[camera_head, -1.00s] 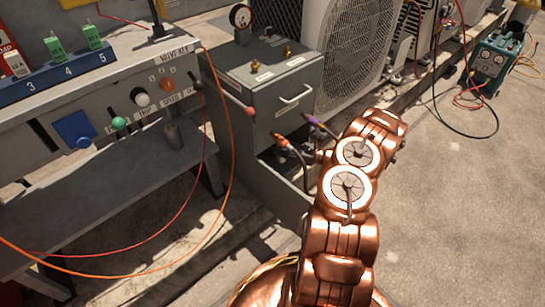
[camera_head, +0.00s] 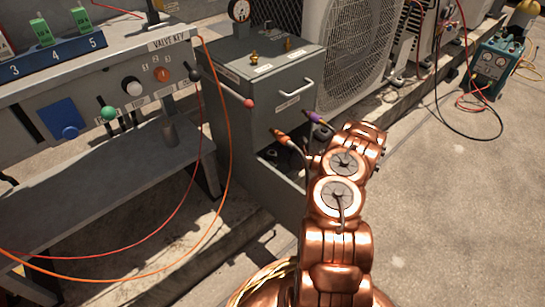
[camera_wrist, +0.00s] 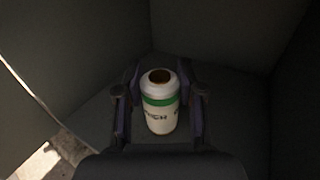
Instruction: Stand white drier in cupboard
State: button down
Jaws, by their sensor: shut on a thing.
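The white drier (camera_wrist: 160,120) has a green band, dark lettering and a brownish round top. It stands roughly upright in the wrist view, between the two dark fingers of my gripper (camera_wrist: 160,95), which is shut on it. Dark grey walls of the cupboard (camera_wrist: 205,32) surround it, with a floor behind and beside it. I cannot tell whether the drier's base touches that floor. In the head view the grey cupboard (camera_head: 245,135) stands left of my arm, its lower compartment open. My gripper and the drier are hidden there.
A grey bench (camera_head: 120,170) with knobs and numbered green-tagged parts is at the left. Orange and red hoses hang in front of it. A condenser unit (camera_head: 355,50) stands behind the cupboard. A teal machine (camera_head: 490,65) is at the far right. The concrete floor at right is mostly clear.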

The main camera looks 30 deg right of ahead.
dwell(0.3)
jog(key=c, duration=0.7)
grip_release()
jog(key=shift+s+d+r+p, duration=0.2)
jog(key=shift+p, duration=0.1)
jog(key=shift+p+v, duration=2.45)
jog(key=shift+v, duration=3.3)
jog(key=shift+s+f, duration=0.1)
jog(key=shift+f, duration=0.05)
